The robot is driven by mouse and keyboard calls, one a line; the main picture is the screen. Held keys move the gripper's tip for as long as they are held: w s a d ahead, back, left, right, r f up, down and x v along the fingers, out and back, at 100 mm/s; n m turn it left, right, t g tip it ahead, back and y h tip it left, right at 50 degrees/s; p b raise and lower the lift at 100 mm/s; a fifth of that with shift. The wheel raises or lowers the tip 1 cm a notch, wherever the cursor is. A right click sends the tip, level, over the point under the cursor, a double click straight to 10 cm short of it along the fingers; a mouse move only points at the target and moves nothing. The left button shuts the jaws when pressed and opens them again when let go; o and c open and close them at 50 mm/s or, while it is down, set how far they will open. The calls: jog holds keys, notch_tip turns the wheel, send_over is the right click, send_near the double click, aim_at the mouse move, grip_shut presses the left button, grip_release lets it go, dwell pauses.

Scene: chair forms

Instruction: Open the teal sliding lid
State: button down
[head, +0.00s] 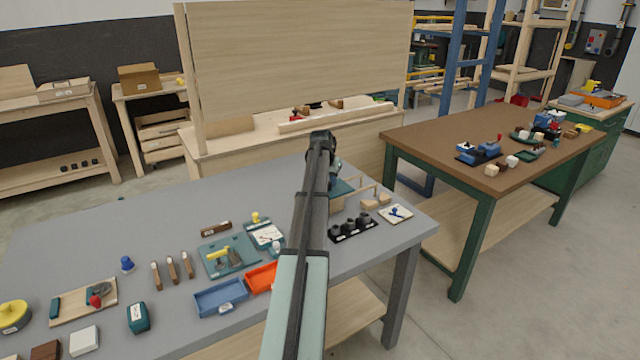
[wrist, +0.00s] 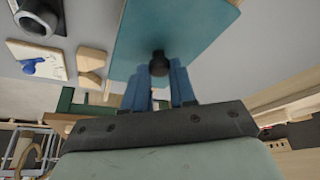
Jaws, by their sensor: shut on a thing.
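The teal sliding lid (wrist: 185,30) fills the top middle of the wrist view as a flat panel with a black knob (wrist: 159,61). In the head view the lid (head: 345,187) shows in part behind my arm, at the far right part of the grey table. My gripper (wrist: 160,77) has its blue fingers on either side of the knob and is shut on it. In the head view my arm hides most of the gripper (head: 334,175) and the knob.
A black holder with dark cups (head: 352,231), wooden blocks (head: 369,204) and a white tile with a blue piece (head: 396,214) stand close by on the grey table (head: 130,225). An orange tray (head: 261,278) and a blue tray (head: 221,297) lie left of my arm.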

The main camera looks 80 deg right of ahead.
jog(key=s+d, duration=0.7)
jog(key=shift+s+d, duration=0.35)
jog(key=shift+d, duration=0.05)
jog(key=c, duration=0.9)
grip_release()
jog(key=v, duration=1.3)
jog(key=shift+a+r, duration=0.2)
jog(key=shift+r, duration=0.2)
jog(key=shift+w, duration=0.1)
